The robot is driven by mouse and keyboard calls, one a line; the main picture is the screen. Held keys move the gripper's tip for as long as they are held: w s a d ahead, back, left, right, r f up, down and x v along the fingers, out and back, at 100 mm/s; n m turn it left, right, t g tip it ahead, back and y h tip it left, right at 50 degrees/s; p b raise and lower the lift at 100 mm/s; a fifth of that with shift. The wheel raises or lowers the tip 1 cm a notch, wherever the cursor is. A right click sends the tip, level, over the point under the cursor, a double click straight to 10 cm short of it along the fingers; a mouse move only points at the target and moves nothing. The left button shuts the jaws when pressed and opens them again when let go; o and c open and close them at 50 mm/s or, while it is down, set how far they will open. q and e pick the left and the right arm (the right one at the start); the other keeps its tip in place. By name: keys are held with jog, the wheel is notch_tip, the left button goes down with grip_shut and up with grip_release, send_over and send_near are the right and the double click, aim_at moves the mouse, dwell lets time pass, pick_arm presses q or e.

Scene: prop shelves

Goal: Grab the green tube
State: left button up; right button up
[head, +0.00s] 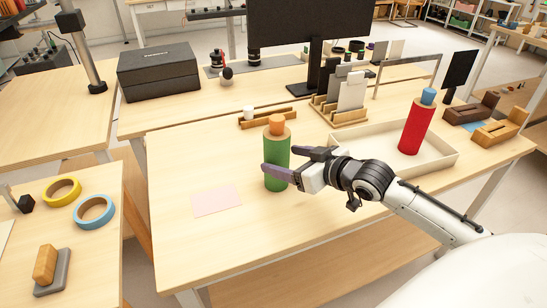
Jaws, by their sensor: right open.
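The green tube (276,170) stands upright on the wooden table, with a tan rim and an orange top. My right gripper (279,160) comes in from the right, level with the tube. Its two dark fingers are spread apart. The near finger reaches across the front of the tube's lower part and the far finger is at its right side, higher up. The gripper is open, and I cannot tell whether either finger touches the tube. My left gripper is not in view.
A red tube (415,128) with a blue top stands in a shallow cream tray (437,166) on the right. A pink sheet (216,201) lies left of the green tube. A wooden holder (267,118) stands behind it. The table's front left is clear.

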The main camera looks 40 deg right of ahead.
aim_at(268, 159)
jog(key=x, duration=0.7)
jog(key=shift+s+a+f, duration=0.1)
jog(key=shift+a+f, duration=0.2)
jog(key=shift+f, duration=0.15)
jog(key=shift+c, duration=0.2)
jog(key=shift+r, duration=0.1)
jog(key=c, duration=1.3)
